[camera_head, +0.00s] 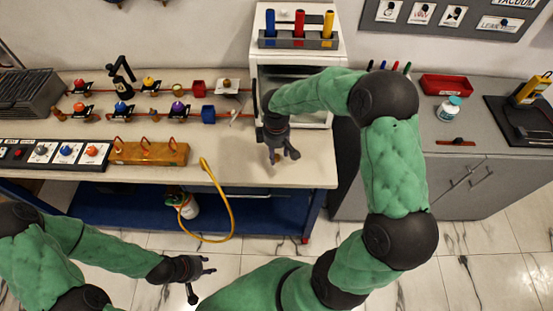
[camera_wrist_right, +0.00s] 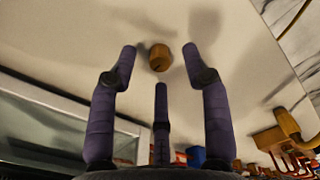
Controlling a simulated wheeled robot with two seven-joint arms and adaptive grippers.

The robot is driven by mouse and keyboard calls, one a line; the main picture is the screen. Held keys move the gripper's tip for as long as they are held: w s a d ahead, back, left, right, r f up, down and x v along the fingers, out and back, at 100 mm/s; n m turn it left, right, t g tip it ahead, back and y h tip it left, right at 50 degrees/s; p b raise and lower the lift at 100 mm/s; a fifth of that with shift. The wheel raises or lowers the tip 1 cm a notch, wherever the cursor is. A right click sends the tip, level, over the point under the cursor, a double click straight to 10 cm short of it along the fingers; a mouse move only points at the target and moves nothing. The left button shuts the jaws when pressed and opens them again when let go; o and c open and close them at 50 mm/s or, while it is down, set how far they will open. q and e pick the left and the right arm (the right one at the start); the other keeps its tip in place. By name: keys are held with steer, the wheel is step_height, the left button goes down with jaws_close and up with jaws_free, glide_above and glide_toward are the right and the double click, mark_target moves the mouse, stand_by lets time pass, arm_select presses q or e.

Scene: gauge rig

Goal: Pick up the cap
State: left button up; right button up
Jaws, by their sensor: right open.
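A small brass-brown round cap (camera_wrist_right: 160,57) rests on the pale bench top. In the right wrist view it lies between and just beyond the tips of my right gripper's spread fingers, with nothing gripping it. In the head view the cap (camera_head: 278,156) is a small brown patch, partly hidden by those fingers. My right gripper (camera_head: 283,157) is open and points down over the bench near its front right part. My left gripper (camera_head: 203,281) is in front of the bench, low over the floor, with its fingers apart and empty.
A wooden block with hooks (camera_head: 148,153) and a yellow hose (camera_head: 214,180) are left of the cap. A white cabinet (camera_head: 293,88) with a rack of coloured tubes (camera_head: 298,40) stands behind my right gripper. The bench around the cap is clear.

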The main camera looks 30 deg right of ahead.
steer(key=shift+f, duration=0.85)
jaws_close()
steer(key=shift+r, duration=0.1)
